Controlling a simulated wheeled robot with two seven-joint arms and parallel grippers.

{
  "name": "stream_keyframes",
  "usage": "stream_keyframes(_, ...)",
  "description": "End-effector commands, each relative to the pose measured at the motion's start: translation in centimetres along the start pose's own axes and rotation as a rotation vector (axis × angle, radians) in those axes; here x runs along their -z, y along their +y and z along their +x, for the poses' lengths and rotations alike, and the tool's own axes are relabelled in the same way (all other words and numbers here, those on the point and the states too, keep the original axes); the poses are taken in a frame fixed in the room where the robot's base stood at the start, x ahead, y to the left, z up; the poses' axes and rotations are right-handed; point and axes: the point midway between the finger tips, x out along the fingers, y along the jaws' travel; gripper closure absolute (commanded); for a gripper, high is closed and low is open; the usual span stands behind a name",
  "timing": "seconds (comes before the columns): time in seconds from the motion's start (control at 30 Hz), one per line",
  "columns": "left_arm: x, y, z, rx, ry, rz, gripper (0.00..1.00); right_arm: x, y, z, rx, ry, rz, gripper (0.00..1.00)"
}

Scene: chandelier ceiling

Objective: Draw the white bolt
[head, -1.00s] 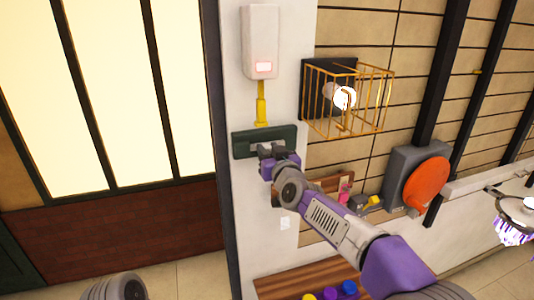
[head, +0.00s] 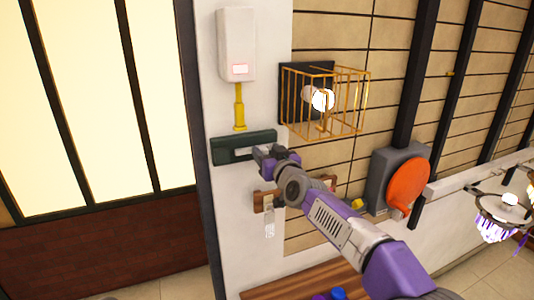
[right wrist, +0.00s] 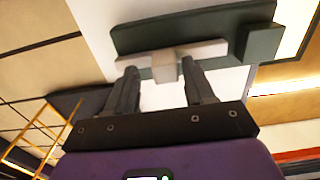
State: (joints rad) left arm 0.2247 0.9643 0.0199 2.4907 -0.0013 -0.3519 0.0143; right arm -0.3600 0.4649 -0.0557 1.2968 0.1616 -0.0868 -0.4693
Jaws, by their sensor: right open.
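The white bolt (right wrist: 165,66) is a pale bar with a short square knob, set across a dark green plate (right wrist: 197,25) in the right wrist view. In the head view the plate (head: 226,153) is fixed to a white wall post, and part of the bolt (head: 243,152) shows left of my gripper. My right gripper (right wrist: 158,76) is open, with one finger on each side of the knob. I cannot tell whether the fingers touch it. In the head view my right gripper (head: 264,154) covers the plate's right part. My left gripper is out of view.
Above the plate are a white box (head: 236,45) and a yellow rod (head: 239,106). A gold wire cage (head: 350,100) around a lamp juts out to the upper right. An orange disc (head: 408,186) on a grey box stands right of my arm. A wooden surface (head: 300,283) lies below.

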Motion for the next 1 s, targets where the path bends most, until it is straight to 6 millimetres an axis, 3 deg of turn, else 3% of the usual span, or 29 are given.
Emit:
stream_keyframes(0.17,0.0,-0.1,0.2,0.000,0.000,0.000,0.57,0.0,-0.1,-0.5,0.002,0.000,0.000,0.47)
stream_keyframes(0.7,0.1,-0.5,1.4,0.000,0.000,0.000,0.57,0.1,0.1,-7.2,0.000,0.002,0.001,0.47)
stream_keyframes(1.0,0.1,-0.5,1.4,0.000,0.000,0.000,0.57,0.0,0.1,-7.6,-0.001,0.000,0.001,0.47)
